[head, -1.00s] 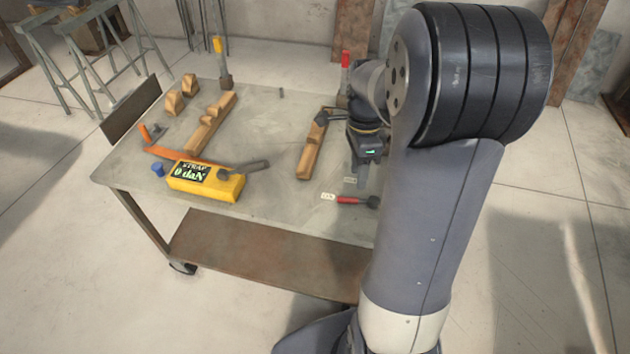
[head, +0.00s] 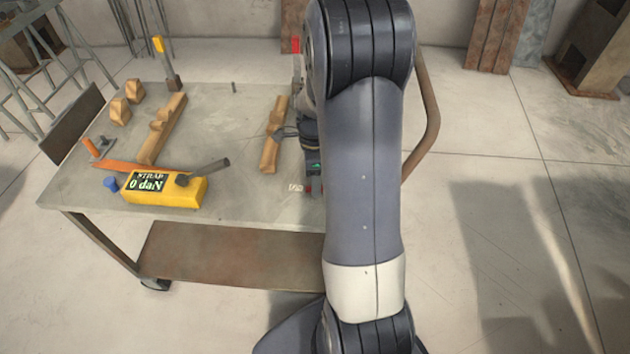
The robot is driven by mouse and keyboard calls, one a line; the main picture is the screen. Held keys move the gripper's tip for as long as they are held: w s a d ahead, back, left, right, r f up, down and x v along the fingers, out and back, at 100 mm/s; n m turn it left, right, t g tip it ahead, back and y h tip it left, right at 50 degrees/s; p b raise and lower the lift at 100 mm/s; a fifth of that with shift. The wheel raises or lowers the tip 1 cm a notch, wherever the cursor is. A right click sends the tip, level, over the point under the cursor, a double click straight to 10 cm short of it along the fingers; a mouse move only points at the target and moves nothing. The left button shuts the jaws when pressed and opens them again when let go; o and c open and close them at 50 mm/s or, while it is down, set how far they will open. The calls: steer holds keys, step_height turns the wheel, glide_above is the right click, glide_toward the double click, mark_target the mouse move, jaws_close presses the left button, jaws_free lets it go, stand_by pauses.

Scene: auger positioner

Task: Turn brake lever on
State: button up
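A red-handled lever lies at the near right of the metal work table (head: 240,205) in the head view. A small red bit of the lever (head: 309,189) shows beside a small pale label (head: 295,187); my arm hides the rest. I cannot tell its position or confirm that it is the brake lever. My gripper (head: 313,170) is over the right side of the table, close to the lever. Its fingers are mostly hidden by my arm, so their opening and any contact do not show.
A yellow strap gauge (head: 190,193) reading "0 daN", with a dark bar, sits front left beside an orange strap (head: 125,168) and blue knob (head: 111,184). Wooden blocks (head: 272,150) lie near my gripper. Upright clamps with yellow (head: 158,44) and red (head: 295,46) tops stand behind.

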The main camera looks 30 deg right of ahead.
steer(key=shift+f, duration=0.15)
jaws_close()
stand_by(0.4)
